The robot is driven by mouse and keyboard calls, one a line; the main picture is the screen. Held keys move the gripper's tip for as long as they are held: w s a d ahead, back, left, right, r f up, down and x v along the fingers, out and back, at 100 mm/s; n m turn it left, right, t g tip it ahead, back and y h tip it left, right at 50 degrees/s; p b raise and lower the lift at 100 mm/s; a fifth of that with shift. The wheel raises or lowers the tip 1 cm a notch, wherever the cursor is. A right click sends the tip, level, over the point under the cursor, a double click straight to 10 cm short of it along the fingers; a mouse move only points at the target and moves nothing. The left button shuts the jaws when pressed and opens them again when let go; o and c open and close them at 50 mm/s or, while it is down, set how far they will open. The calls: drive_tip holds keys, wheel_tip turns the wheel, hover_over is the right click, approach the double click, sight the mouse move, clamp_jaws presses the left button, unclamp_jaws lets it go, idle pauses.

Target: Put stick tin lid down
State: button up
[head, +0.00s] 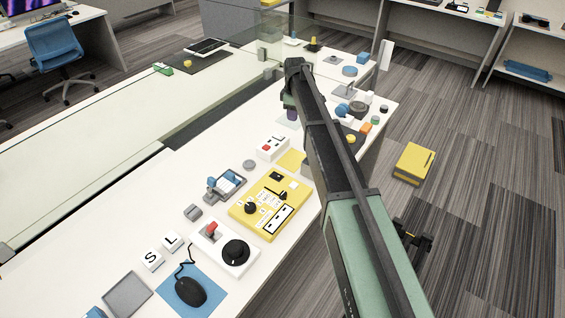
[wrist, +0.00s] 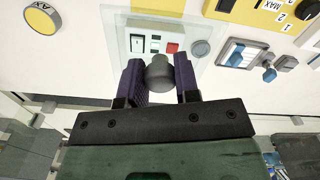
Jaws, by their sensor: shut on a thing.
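My gripper (wrist: 159,76) is shut on a dark grey round knob, which sits between the two purple fingers in the wrist view. The knob appears to belong to the stick tin lid (wrist: 160,66), a clear, roughly square plate seen against the white tabletop. In the head view my gripper (head: 291,113) is above the far part of the long white table, partly hidden by my arm. I cannot tell how high the lid is above the table, and I cannot pick out the tin itself.
A white switch box with a red button (head: 272,148) stands below and near the gripper. A grey disc (head: 249,165), a blue-switch unit (head: 226,184) and a yellow panel (head: 268,205) stand closer. Several small items crowd the far right. Bare white table lies left of the switch box.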

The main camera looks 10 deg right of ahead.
sight(293, 160)
wheel_tip(293, 160, down, 20)
drive_tip(key=b, duration=2)
drive_tip(key=shift+d+f, duration=0.15)
drive_tip(key=shift+f, duration=0.05)
drive_tip(key=shift+r, duration=0.3)
drive_tip(key=shift+f, duration=0.2)
drive_tip(key=o, duration=0.9)
drive_tip(key=shift+r, duration=0.1)
wheel_tip(293, 160, up, 12)
drive_tip(key=r+p, duration=0.1)
drive_tip(key=p, duration=1.2)
drive_tip(key=s+r+m+p, duration=0.1)
drive_tip(key=s+m, duration=1.1)
drive_tip(key=s, duration=2.7)
drive_tip(key=shift+r+m+p, duration=0.25)
drive_tip(key=shift+m+p, duration=0.05)
drive_tip(key=shift+m, duration=0.1)
